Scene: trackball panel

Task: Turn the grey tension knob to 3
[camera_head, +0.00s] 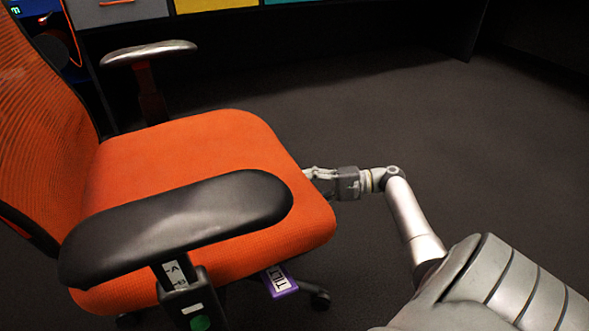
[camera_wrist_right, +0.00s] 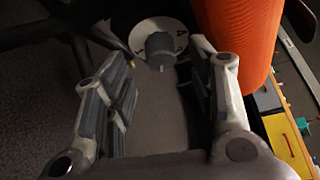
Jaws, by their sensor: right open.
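The grey knob (camera_wrist_right: 160,48) sits at the middle of a white dial (camera_wrist_right: 146,25) in the right wrist view. A small pale mark shows at the knob's lower edge. My right gripper (camera_wrist_right: 160,66) is open, with one finger on each side of the knob and nothing held. In the head view my right gripper (camera_head: 318,180) is beside the front edge of the orange seat, which hides the knob and the fingertips. My left gripper is not in view.
The orange seat (camera_head: 200,165) with its black armrest (camera_head: 180,225) fills the left of the head view. A purple TILT tag (camera_head: 279,281) hangs under the seat. Dark floor (camera_head: 420,125) to the right is clear. Drawers (camera_head: 205,4) stand at the back.

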